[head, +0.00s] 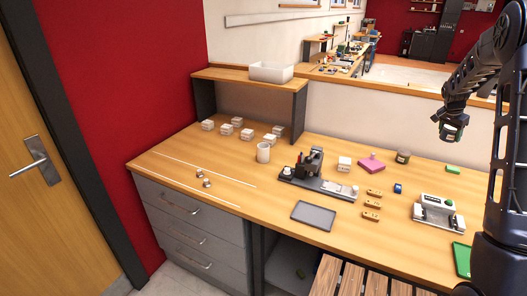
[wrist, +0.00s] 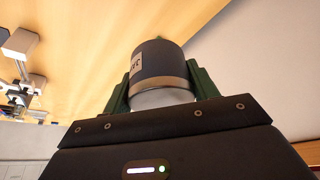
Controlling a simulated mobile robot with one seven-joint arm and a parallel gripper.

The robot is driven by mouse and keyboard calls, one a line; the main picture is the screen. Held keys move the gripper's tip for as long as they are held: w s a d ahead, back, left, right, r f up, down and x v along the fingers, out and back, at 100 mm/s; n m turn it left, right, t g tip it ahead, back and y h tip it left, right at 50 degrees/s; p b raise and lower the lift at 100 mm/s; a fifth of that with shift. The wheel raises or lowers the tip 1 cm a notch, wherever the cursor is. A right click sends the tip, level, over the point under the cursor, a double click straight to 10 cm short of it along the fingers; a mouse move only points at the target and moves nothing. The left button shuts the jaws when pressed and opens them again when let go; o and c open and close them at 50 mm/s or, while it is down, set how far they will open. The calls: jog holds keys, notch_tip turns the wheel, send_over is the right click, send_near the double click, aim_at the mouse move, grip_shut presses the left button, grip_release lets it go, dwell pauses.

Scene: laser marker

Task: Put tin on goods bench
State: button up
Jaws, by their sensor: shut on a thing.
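My gripper (head: 451,121) is at the upper right in the head view, raised above the right part of the wooden bench (head: 245,230). It is shut on a dark tin (head: 450,133) with a pale label. In the wrist view the tin (wrist: 158,62) sits between the two green fingers, with its label at the left and a light band near its lower end. The tin is clear of the bench top. A similar dark, round container (head: 403,157) stands on the bench, behind the blue roll.
Several white blocks stand near the raised shelf (head: 235,76).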

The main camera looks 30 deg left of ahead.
jog(key=w+a+n+t+y, duration=0.1)
jog(key=a+n, duration=0.2)
jog(key=a, duration=1)
jog(key=w+a+n+y, duration=0.1)
jog(key=w+a+n, duration=0.15)
jog(key=a, duration=1.15)
jog(key=s+a+n+y, duration=0.1)
jog(key=s+a+n, duration=0.2)
jog(key=a, duration=0.9)
jog(key=s+a+n+y, duration=0.1)
jog(key=s+a+n, duration=0.25)
jog(key=a, duration=0.85)
jog(key=n+g+y, duration=0.3)
jog(key=n, duration=0.7)
send_over(225, 164)
jog(key=d, duration=0.1)
jog(key=f, duration=1.9)
jog(key=shift+s+d+f, duration=0.15)
jog(key=shift+s+f, duration=0.1)
jog(key=shift+f, duration=0.1)
jog(key=shift+f, duration=0.15)
jog(key=o, duration=1.1)
jog(key=shift+c, duration=0.2)
